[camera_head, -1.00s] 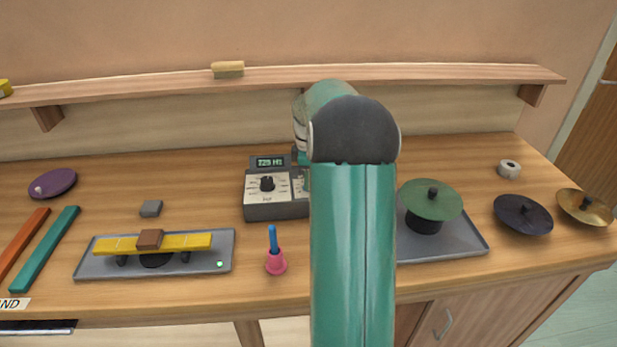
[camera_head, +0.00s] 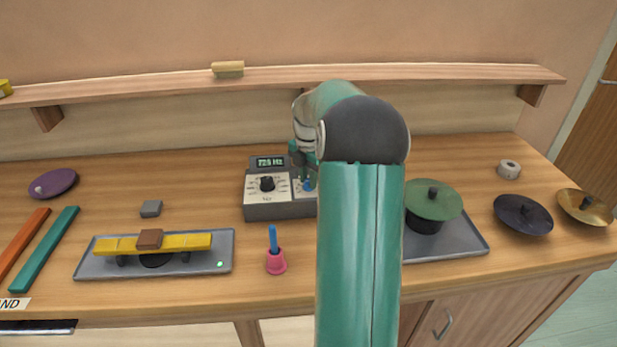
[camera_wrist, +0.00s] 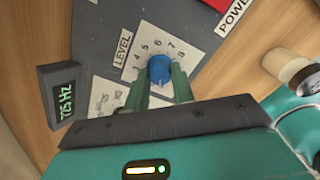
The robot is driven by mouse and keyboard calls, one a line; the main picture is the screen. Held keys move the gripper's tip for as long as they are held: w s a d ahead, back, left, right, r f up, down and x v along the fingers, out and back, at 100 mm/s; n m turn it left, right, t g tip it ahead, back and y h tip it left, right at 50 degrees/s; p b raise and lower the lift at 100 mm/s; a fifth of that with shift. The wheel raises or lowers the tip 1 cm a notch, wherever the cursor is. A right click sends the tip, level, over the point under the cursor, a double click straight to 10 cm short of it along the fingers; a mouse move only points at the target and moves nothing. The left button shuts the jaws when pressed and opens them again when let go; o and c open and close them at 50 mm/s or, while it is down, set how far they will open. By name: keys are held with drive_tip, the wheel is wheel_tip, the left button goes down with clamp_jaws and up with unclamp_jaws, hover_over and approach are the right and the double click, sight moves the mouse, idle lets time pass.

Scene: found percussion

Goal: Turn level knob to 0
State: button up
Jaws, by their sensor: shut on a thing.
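The level knob (camera_wrist: 160,70) is a blue round knob on a white scale plate marked LEVEL in the wrist view. Visible numbers around it include 4 to 8; its pointer cannot be made out and the lower numbers are hidden. My gripper (camera_wrist: 162,84) is shut on the knob, with a green finger on each side. The knob also shows small in the head view (camera_head: 308,185), on the right part of the grey device (camera_head: 275,211). My arm hides the device's right end there.
The device has a black knob (camera_head: 267,183) and a display (camera_head: 269,162) reading about 725 Hz. A pink cup with a blue stick (camera_head: 276,262) stands in front.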

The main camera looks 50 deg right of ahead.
sight(308, 181)
drive_tip(key=shift+n, duration=0.6)
drive_tip(key=o, duration=1)
wheel_tip(308, 181, up, 14)
drive_tip(key=shift+f, duration=0.1)
drive_tip(key=shift+a, duration=0.1)
